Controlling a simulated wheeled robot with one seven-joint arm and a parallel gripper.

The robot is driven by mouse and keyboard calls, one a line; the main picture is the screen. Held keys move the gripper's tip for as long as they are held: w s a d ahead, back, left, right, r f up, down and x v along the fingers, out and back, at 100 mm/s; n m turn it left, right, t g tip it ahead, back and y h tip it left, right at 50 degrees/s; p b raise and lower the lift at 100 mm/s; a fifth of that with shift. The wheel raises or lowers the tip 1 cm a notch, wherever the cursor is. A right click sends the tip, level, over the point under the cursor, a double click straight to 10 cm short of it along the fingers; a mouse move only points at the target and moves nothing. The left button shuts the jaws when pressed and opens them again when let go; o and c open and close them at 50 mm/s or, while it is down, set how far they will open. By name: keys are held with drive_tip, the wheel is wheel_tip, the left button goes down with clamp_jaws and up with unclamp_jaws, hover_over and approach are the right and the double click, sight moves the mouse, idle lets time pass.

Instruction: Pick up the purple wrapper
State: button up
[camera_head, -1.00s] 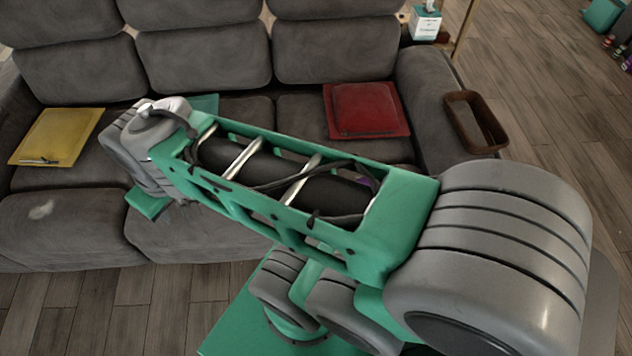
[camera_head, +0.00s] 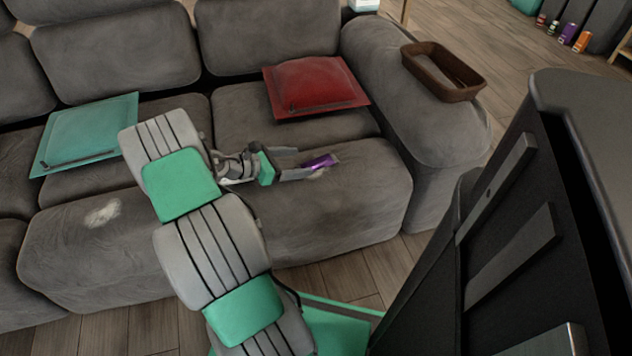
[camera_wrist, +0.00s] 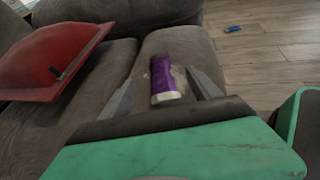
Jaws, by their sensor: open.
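The purple wrapper (camera_head: 321,161) lies on the front of the grey sofa's right seat cushion. In the wrist view the purple wrapper (camera_wrist: 165,79) is a purple tube with a pale end facing me, over a light patch on the cushion. My gripper (camera_head: 303,169) reaches in from the left, low over the cushion. In the wrist view my gripper (camera_wrist: 162,88) is open, with one finger on each side of the wrapper. Small gaps show between the wrapper and both fingers. I cannot tell the exact height of the fingers over the cushion.
A red cushion (camera_head: 314,84) lies behind the wrapper, and a teal cushion (camera_head: 88,130) lies to the left. A brown basket (camera_head: 443,74) sits on the sofa's right armrest (camera_head: 420,115). A small blue object (camera_wrist: 233,29) lies on the wooden floor.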

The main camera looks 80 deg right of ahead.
sight(317, 161)
drive_tip(key=b+x, duration=0.1)
drive_tip(key=x, duration=0.3)
drive_tip(key=b+x, duration=0.2)
drive_tip(key=x, duration=0.2)
drive_tip(key=shift+w+a+f, duration=0.1)
drive_tip(key=shift+a+f, duration=0.05)
drive_tip(key=shift+f, duration=0.05)
drive_tip(key=shift+c, duration=0.2)
drive_tip(key=c, duration=1.4)
drive_tip(key=shift+r, duration=0.1)
